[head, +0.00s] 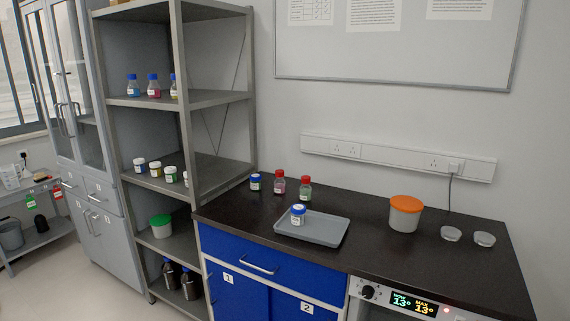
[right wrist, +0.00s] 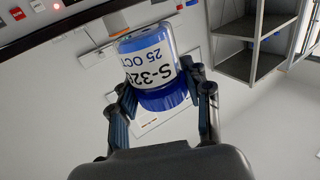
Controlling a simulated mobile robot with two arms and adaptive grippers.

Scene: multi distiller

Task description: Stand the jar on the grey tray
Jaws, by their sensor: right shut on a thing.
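My right gripper (right wrist: 162,98) is shut on a jar (right wrist: 148,58) with a blue lid and a white label reading "S-32…" and "25 OCT". The jar appears upside down in the right wrist view, its lid between the fingers. The head view shows neither gripper. There, the grey tray (head: 328,232) lies on the dark bench top, and a small blue-lidded jar (head: 298,216) with a white label stands upright on its left part. I cannot tell whether the held jar appears in the head view.
A blue-capped jar (head: 255,182) and two red-capped bottles (head: 279,184) (head: 305,190) stand behind the tray. A grey tub with an orange lid (head: 405,215) and two clear dishes (head: 451,234) (head: 484,239) are to its right. Shelves (head: 185,165) hold several containers at left.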

